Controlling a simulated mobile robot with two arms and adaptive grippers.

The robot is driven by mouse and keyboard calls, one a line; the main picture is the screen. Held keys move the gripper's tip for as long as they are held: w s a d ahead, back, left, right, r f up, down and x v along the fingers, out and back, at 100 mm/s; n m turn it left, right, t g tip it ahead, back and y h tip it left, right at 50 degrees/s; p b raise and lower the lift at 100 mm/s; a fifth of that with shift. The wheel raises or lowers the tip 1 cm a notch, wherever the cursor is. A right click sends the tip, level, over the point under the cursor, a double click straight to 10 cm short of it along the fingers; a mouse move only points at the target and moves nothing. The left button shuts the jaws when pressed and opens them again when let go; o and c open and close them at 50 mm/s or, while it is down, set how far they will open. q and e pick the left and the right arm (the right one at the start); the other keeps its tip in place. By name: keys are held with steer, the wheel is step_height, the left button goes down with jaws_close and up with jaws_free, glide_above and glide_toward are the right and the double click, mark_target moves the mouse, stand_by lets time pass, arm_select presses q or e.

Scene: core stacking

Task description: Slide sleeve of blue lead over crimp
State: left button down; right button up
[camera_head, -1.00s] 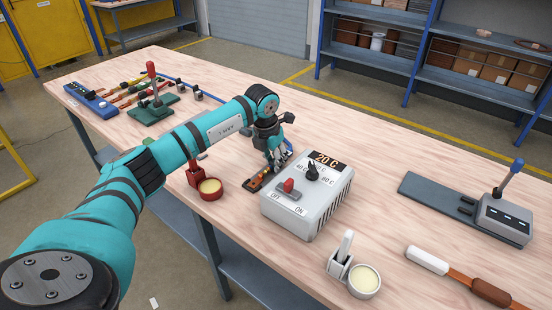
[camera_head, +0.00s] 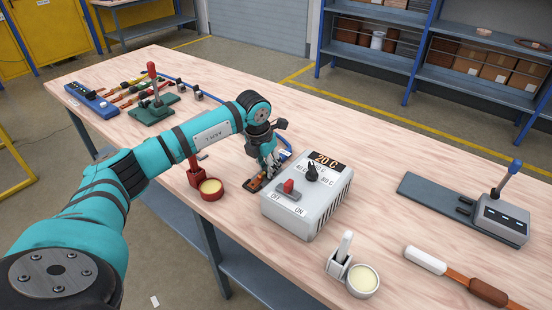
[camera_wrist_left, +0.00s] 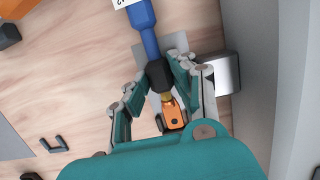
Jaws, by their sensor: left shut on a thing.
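My left gripper (camera_head: 270,163) is low over the table, just left of the grey control box. In the left wrist view its fingers (camera_wrist_left: 160,82) are shut on the black sleeve (camera_wrist_left: 157,74) at the end of the blue lead (camera_wrist_left: 146,32). A brass-coloured crimp (camera_wrist_left: 167,98) shows just below the sleeve, next to an orange piece with a hole (camera_wrist_left: 174,115). The fingers partly hide the sleeve's sides. Whether the sleeve covers part of the crimp I cannot tell. My right gripper is not in view.
The grey control box (camera_head: 309,205), reading 20°C, stands close on the right. A red holder with a cream-filled cup (camera_head: 210,188) is at the left. A green stand (camera_head: 153,110) and several leads are farther back.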

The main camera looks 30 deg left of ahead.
arm_select(q)
steer(key=shift+s, duration=0.8)
steer(key=c, duration=1)
jaws_free()
steer(key=shift+a, duration=0.1)
